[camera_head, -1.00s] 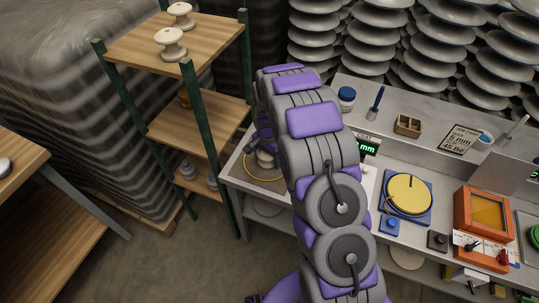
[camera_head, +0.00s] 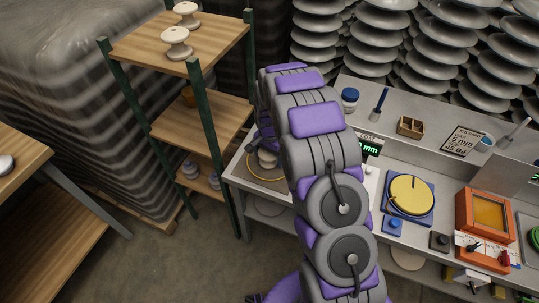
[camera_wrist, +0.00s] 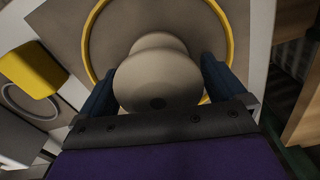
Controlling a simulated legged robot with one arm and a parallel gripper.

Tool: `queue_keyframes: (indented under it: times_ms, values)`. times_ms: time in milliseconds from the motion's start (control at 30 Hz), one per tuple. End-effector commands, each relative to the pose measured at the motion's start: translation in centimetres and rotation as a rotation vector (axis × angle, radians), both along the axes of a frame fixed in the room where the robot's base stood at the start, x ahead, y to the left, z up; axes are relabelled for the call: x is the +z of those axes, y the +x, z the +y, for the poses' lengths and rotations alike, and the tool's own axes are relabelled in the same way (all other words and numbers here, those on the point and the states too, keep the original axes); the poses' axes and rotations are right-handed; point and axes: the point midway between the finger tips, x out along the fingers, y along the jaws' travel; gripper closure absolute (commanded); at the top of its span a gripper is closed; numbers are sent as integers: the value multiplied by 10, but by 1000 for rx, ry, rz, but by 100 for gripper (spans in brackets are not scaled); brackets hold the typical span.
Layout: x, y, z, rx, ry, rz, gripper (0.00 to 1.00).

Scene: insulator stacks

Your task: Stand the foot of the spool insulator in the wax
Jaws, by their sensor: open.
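In the wrist view a cream spool insulator (camera_wrist: 158,70) stands between the two blue fingers of my gripper (camera_wrist: 160,88). The jaws are open, one finger on each side of its rounded body. Whether either finger touches it I cannot tell. Its foot is hidden in this view. In the head view the spool (camera_head: 267,158) shows only partly at the bench's left end, behind my arm, inside a yellow ring (camera_head: 262,179). An orange box with a yellow inside (camera_head: 489,212) stands at the bench's right; it may hold the wax, but I cannot be sure.
A yellow disc (camera_head: 411,195) on a blue base, a blue button block (camera_head: 392,225) and a lit green display (camera_head: 370,149) are on the bench. A wooden rack (camera_head: 160,43) with two pale spools stands at the left. Stacked grey discs rise behind the bench.

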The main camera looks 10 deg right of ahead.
Motion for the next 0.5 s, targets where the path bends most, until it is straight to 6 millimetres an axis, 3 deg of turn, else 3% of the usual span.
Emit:
queue_keyframes:
  times_ms: [500]
  values:
    - [15,0,0,0,0,0,2]
